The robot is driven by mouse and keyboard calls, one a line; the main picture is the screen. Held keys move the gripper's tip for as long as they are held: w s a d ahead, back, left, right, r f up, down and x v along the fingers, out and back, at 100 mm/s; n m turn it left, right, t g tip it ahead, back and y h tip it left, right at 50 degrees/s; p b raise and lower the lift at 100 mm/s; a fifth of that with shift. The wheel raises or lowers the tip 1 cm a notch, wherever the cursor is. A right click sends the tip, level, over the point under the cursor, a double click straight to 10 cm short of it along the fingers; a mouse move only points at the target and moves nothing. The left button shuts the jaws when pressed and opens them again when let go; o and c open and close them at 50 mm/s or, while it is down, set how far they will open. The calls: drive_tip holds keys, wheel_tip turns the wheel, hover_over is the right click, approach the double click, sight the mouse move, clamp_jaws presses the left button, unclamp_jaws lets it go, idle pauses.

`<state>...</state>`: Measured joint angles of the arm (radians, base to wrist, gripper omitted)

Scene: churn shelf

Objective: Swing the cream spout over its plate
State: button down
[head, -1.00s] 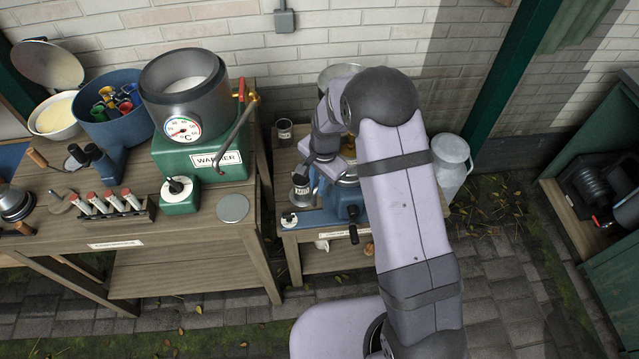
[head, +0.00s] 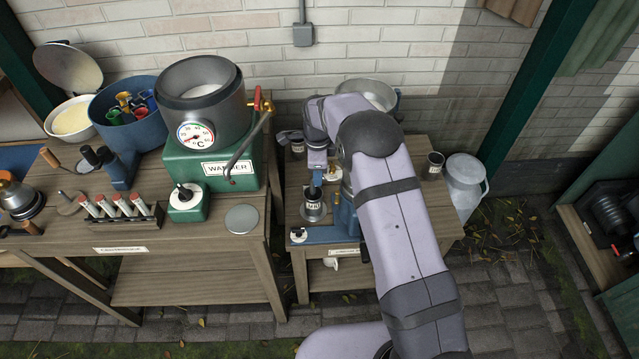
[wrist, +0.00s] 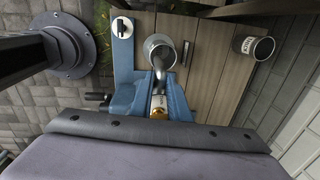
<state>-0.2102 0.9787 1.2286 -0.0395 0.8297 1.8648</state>
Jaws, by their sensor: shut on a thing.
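The blue separator (head: 345,215) stands on the low table, partly behind my arm, and also shows in the wrist view (wrist: 125,97). My gripper (head: 317,180) is at its left side, close above a metal cup (head: 314,207) with a label. In the wrist view a grey curved spout (wrist: 158,68) reaches over the mouth of that cup (wrist: 158,46). My gripper (wrist: 159,88) is shut on the spout, beside the blue body. The grip itself is mostly hidden, and I see no bare plate under the spout.
A labelled cup (wrist: 252,46) stands near the wall side. Another cup (head: 432,166) is at the table's right, by a milk can (head: 465,180). A metal bowl (head: 368,93) tops the separator. The green warmer (head: 210,165) is on the left table. A crank handle (wrist: 95,97) sticks out in front.

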drive_tip(key=shift+w+d+m, duration=0.1)
drive_tip(key=shift+w+m, duration=0.7)
drive_tip(key=shift+w+r, duration=0.1)
drive_tip(key=c, duration=1.7)
unclamp_jaws()
drive_tip(key=shift+s+r+b, duration=0.25)
drive_tip(key=shift+r+b, duration=0.4)
drive_tip(key=shift+r, duration=1.1)
drive_tip(key=shift+s+r+b, duration=0.2)
drive_tip(key=shift+r+b, duration=0.4)
drive_tip(key=shift+r, duration=1.25)
